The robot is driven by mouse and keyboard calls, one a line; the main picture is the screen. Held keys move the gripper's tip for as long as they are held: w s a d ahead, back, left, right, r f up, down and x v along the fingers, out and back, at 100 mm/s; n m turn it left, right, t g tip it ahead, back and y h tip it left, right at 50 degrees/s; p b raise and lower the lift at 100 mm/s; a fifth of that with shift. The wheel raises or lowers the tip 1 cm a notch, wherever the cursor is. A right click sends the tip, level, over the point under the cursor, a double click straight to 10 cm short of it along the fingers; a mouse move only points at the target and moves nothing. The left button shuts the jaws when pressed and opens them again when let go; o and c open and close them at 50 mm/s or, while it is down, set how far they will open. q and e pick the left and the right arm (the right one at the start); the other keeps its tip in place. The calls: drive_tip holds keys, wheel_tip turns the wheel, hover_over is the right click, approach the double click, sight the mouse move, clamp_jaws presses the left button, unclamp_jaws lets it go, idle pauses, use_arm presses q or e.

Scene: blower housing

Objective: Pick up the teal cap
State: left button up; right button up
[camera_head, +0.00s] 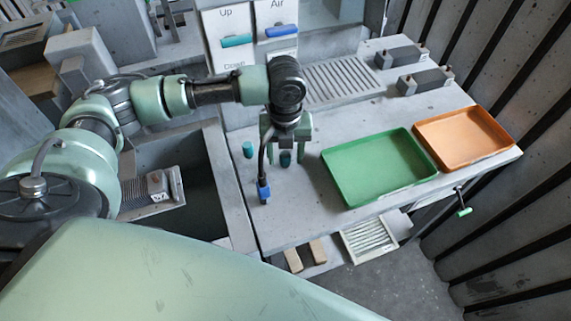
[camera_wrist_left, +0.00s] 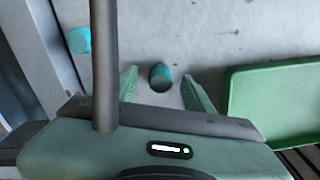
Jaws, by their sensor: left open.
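One teal cap (camera_head: 285,160) stands on the grey bench below my left gripper (camera_head: 286,150), and its dark front face shows in the wrist view (camera_wrist_left: 160,76). My left gripper points down and is open, with its two green fingers on either side of this cap; the wrist view shows the fingertips (camera_wrist_left: 159,80) apart, with a gap on each side. I cannot tell how high they are above the bench. A second teal cylinder (camera_head: 248,149) stands to the left, also in the wrist view (camera_wrist_left: 78,40). My right gripper is out of view.
A green tray (camera_head: 378,168) lies right of the gripper, with an orange tray (camera_head: 463,138) beyond it. The bench's left edge drops to a recess. Bare bench lies in front.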

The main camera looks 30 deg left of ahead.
sight(285, 155)
use_arm(q)
clamp_jaws()
idle(0.4)
wheel_tip(285, 155, up, 20)
drive_tip(key=shift+b, duration=0.45)
drive_tip(key=shift+f, duration=0.1)
